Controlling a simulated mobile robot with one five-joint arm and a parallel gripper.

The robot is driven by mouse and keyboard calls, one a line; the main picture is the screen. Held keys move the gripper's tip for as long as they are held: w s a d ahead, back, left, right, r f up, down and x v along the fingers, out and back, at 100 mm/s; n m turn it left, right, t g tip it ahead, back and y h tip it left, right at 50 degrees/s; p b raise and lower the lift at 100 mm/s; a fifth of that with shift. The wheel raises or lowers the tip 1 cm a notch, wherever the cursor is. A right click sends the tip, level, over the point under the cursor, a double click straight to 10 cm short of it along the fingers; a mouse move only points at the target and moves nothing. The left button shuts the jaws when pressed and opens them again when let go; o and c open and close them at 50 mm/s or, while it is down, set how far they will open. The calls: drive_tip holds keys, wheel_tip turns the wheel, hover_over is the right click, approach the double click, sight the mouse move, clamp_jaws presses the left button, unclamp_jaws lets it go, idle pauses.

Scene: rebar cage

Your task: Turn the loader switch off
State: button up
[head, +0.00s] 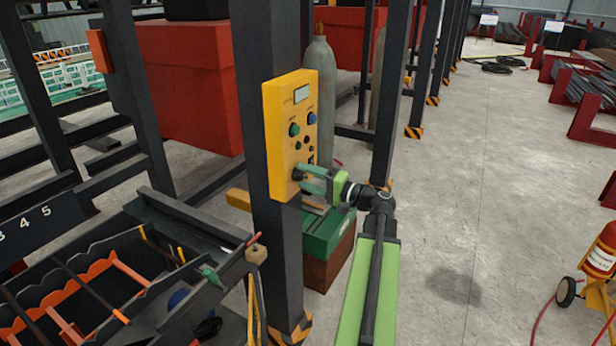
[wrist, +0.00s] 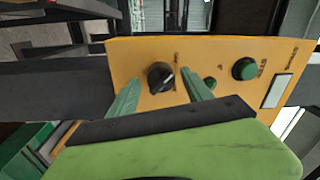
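The yellow control box (head: 287,142) is fixed to a dark upright post and also shows in the wrist view (wrist: 215,50). A black rotary switch knob (wrist: 160,77) sits on the box's face near its lower end; I cannot read its label. My gripper (head: 301,175) is at the lower part of the box. In the wrist view its two green fingers (wrist: 160,92) are apart, one on each side of the knob, with visible gaps. I cannot tell how deep the fingertips reach. A green button (wrist: 244,68) sits farther along the face.
A green box (head: 328,232) stands below the control box. A dark rack with orange dividers (head: 100,275) is at lower left. A fire extinguisher (head: 602,250) stands at far right. The grey floor (head: 480,180) between is mostly clear.

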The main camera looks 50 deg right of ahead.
drive_tip(key=b+v, duration=0.1)
drive_tip(key=v, duration=1.6)
drive_tip(key=shift+s, duration=0.25)
